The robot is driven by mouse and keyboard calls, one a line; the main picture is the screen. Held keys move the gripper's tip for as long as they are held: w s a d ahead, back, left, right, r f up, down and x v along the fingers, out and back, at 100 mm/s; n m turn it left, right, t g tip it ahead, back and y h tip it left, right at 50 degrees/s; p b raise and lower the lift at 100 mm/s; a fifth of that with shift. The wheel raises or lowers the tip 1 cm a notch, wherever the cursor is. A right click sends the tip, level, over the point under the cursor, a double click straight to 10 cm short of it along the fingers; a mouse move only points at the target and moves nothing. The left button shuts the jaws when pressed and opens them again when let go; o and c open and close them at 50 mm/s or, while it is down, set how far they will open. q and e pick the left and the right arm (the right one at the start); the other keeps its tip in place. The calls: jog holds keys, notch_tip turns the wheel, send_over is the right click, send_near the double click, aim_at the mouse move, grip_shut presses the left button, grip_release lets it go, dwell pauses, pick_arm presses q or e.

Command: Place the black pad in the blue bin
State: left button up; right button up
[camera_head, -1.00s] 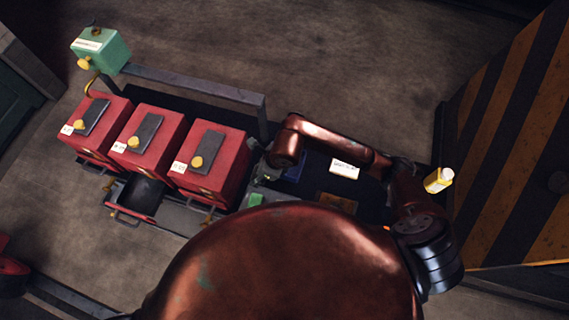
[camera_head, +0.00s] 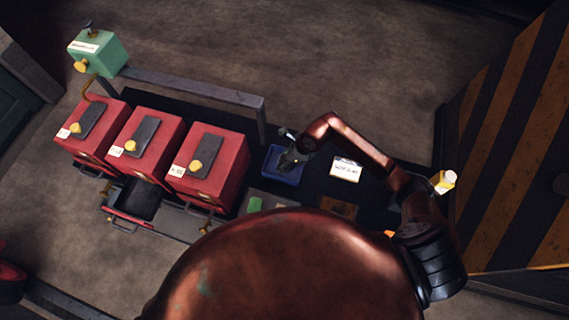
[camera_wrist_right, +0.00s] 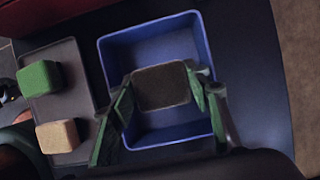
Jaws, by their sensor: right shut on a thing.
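My right gripper (camera_head: 292,157) is over the blue bin (camera_head: 270,165) in the head view. In the right wrist view its two green fingers (camera_wrist_right: 164,103) are shut on the dark, near-black pad (camera_wrist_right: 162,87), one on each side. The pad shows against the open inside of the blue bin (camera_wrist_right: 150,45), within its rim in that view. How high the pad is above the bin floor is hard to tell. The bin around it looks empty. My left gripper is not in view.
A grey tray (camera_wrist_right: 66,62) beside the bin holds a green pad (camera_wrist_right: 40,78) and a tan pad (camera_wrist_right: 58,136). Red boxes (camera_head: 208,165) stand left of the bin.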

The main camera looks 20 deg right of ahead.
notch_tip(320, 180, down, 3)
jog(key=o, duration=1)
jog(key=shift+r, duration=0.1)
jog(key=p+v, duration=0.1)
jog(key=v, duration=1.1)
jog(key=shift+a, duration=0.1)
